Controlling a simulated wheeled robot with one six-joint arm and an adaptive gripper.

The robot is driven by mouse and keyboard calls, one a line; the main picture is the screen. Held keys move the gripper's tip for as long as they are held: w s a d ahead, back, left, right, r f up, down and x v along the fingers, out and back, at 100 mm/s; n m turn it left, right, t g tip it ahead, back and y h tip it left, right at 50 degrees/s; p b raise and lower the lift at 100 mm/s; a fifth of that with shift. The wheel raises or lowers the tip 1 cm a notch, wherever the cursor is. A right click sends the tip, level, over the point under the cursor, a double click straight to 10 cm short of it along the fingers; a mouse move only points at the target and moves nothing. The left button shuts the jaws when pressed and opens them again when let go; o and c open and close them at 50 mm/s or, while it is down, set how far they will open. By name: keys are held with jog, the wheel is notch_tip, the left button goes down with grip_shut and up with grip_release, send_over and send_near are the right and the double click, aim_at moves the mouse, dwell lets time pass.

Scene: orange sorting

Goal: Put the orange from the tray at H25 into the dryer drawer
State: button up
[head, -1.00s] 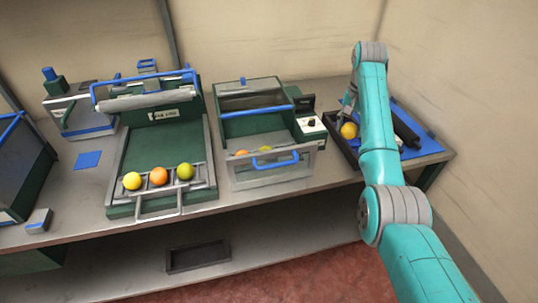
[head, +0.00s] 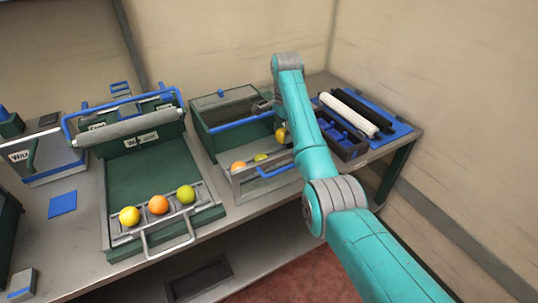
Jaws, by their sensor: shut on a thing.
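My gripper (head: 279,128) is shut on a yellow-orange fruit, the orange (head: 281,136), and holds it up at the right side of the dryer (head: 205,128). My arm partly hides the gripper and its fingers. The dryer drawer (head: 246,186) is pulled out, with a blue handle in front. An orange fruit (head: 238,166) and a yellow-green fruit (head: 260,157) lie in it. The held orange appears close to the drawer's right rear part; the exact height cannot be told. The dark divided tray (head: 353,151) on the right shows no fruit in its visible compartments.
A blue mat (head: 398,128) with a white roller (head: 360,117) and a black roller lies behind the tray. Left of the dryer, a green machine (head: 150,170) has a rack holding a yellow, an orange and a green fruit. The bench front edge is close by.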

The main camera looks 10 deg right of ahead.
aim_at(283, 130)
notch_tip(283, 130, down, 3)
jog(key=shift+a+r, duration=0.15)
jog(key=shift+r, duration=0.05)
jog(key=shift+f, duration=2.55)
jog(key=o, duration=1.2)
jog(key=shift+f, duration=0.1)
notch_tip(283, 130, up, 12)
jog(key=shift+r, duration=0.15)
jog(key=shift+s, duration=0.1)
